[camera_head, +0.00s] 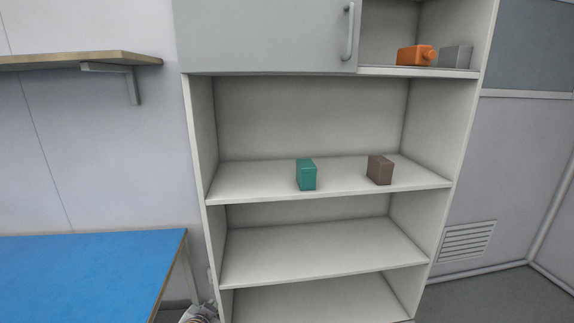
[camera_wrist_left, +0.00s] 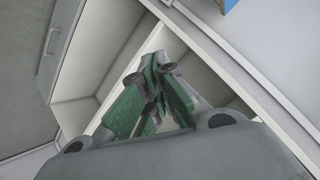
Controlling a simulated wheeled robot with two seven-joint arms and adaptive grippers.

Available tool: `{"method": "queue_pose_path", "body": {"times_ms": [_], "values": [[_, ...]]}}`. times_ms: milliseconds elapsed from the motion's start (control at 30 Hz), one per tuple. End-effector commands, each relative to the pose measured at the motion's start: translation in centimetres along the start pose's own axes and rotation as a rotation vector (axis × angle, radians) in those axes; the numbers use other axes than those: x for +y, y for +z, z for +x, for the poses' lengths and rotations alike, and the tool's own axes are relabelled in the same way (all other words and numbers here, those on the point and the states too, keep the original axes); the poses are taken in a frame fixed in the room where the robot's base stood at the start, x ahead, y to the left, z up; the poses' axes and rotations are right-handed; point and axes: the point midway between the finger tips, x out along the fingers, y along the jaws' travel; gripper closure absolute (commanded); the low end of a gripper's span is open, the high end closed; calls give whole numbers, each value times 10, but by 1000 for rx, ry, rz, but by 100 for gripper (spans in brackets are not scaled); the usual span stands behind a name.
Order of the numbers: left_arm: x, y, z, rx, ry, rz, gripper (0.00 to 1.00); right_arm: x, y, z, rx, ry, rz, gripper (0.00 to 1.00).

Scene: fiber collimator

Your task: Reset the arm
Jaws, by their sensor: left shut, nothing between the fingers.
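My left gripper (camera_wrist_left: 156,90) fills the middle of the left wrist view. Its green-padded fingers are drawn together and empty. In the head view only a small grey and white part of my left gripper or arm (camera_head: 198,314) shows at the bottom edge, in front of the cabinet's lower left corner and right of the blue table. The rest of it is below the picture. My right gripper is in neither view.
A white cabinet (camera_head: 325,196) holds a teal box (camera_head: 306,175) and a brown box (camera_head: 380,170) on its middle shelf. An orange item (camera_head: 412,55) and a grey box (camera_head: 456,56) sit higher up. The lower shelves are empty. A blue table (camera_head: 80,270) stands left, under a wall shelf (camera_head: 70,61).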

Motion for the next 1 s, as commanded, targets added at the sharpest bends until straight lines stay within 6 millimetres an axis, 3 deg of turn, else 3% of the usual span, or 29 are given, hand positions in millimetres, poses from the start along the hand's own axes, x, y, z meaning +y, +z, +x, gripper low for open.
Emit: {"method": "queue_pose_path", "body": {"times_ms": [200,400,600,1000], "values": [[28,68,-16,-168,119,-112,100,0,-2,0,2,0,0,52],[51,119,-39,-312,212,-201,100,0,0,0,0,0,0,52],[64,148,-56,-402,267,-253,100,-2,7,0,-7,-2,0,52],[81,185,-84,-525,334,-316,100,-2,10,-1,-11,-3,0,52]]}}
